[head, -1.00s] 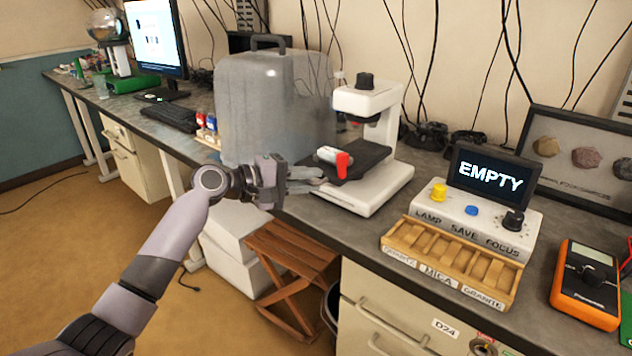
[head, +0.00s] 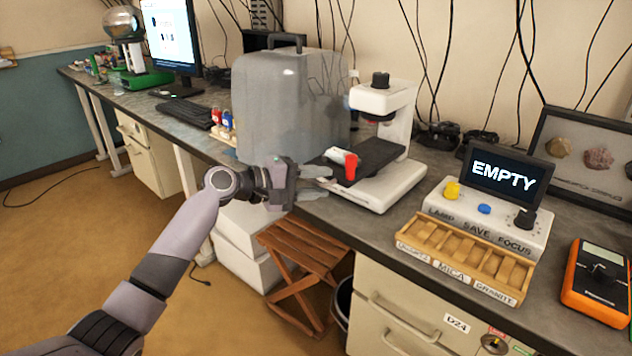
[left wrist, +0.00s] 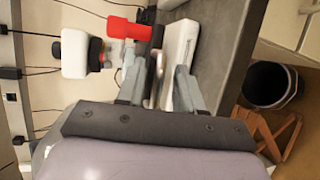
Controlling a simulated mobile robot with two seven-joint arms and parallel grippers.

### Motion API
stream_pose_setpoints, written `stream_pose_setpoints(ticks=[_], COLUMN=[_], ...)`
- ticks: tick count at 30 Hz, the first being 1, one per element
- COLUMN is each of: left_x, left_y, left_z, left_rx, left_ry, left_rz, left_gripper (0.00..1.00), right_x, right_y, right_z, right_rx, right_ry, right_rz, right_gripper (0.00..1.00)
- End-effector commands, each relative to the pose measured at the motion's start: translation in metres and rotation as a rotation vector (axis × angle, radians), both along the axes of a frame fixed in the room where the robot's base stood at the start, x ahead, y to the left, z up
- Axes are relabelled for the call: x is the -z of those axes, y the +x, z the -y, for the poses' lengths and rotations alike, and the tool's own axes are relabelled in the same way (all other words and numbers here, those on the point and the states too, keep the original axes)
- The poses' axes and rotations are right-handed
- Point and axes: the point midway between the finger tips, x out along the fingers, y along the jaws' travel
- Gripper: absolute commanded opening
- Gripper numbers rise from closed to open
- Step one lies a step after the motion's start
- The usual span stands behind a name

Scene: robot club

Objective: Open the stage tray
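The microscope (head: 387,101) stands on the bench with a white base and a dark stage (head: 378,154). The stage tray has a red handle (head: 351,166) at its front left, beside a small pale part (head: 336,154). The red handle also shows in the left wrist view (left wrist: 130,28). My left gripper (head: 326,183) is open just left of and below the handle, near the bench edge. In the left wrist view its two fingers (left wrist: 158,88) are apart, with the handle beyond their tips and not between them. My right gripper is not in view.
A grey translucent case (head: 285,105) stands behind my left gripper. A control box reading EMPTY (head: 485,215) and a wooden sample rack (head: 465,258) are at the right. A folding wooden stool (head: 300,265) and a dark bin (left wrist: 272,84) stand below the bench edge.

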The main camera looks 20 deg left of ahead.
Motion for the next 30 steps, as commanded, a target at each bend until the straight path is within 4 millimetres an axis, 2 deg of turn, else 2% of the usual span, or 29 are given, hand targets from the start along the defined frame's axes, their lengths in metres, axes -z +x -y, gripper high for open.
stream_pose_setpoints(ticks=[5, 18, 30], left_x=[-0.003, -0.012, -0.015], left_y=[-0.004, -0.047, -0.051], left_z=[-0.005, -0.044, -0.048], left_rx=[-0.001, -0.001, 0.000], left_ry=[-0.001, 0.002, 0.000], left_rz=[0.004, -0.001, 0.000], left_gripper=[0.36, 0.36, 0.36], right_x=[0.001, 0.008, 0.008], right_y=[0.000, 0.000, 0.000], right_z=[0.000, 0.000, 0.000], right_rx=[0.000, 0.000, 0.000], right_ry=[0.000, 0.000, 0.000], right_rz=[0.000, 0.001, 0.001], right_gripper=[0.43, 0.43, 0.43])
